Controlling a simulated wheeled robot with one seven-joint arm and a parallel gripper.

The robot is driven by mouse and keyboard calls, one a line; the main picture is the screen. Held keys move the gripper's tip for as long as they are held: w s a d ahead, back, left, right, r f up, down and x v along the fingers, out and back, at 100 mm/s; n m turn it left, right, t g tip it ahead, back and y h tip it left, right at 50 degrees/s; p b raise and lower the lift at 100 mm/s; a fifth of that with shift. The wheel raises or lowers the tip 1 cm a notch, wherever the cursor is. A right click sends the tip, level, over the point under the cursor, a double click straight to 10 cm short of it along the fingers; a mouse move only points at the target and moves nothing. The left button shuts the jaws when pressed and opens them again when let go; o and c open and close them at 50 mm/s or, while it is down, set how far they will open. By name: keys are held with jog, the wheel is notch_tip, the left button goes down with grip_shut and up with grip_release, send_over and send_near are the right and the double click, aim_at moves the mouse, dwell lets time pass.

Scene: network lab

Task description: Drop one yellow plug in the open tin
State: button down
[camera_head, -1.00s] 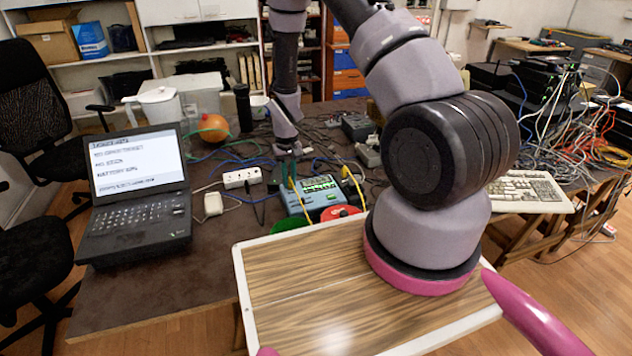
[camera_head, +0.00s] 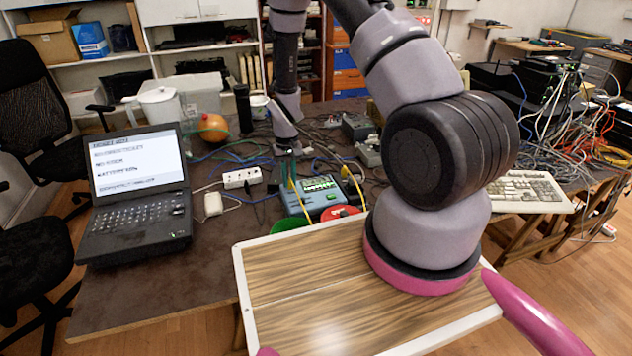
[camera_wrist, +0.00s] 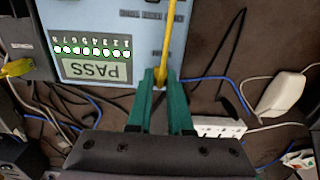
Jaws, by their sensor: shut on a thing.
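My gripper (camera_wrist: 160,88) has its green fingers shut on a yellow plug (camera_wrist: 161,72); its yellow cable runs up the wrist view. In the head view my gripper (camera_head: 287,178) hangs beside the blue-grey cable tester (camera_head: 318,197). The tester's screen (camera_wrist: 95,69) reads PASS in the wrist view. Another yellow plug (camera_wrist: 17,68) sits at the tester's side, and its cable (camera_head: 354,186) shows in the head view. A green round piece (camera_head: 289,225) and a red round piece (camera_head: 340,212) lie in front of the tester. I cannot make out which is an open tin.
A white power strip (camera_head: 242,178) and white adapter (camera_head: 213,204) lie left of the tester. An open laptop (camera_head: 138,200) stands further left. Loose cables cover the table behind. A wood-grain tray top (camera_head: 300,300) is clear in front. A keyboard (camera_head: 525,192) lies right.

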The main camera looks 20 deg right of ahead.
jog(key=shift+r, duration=0.15)
jog(key=shift+r, duration=2)
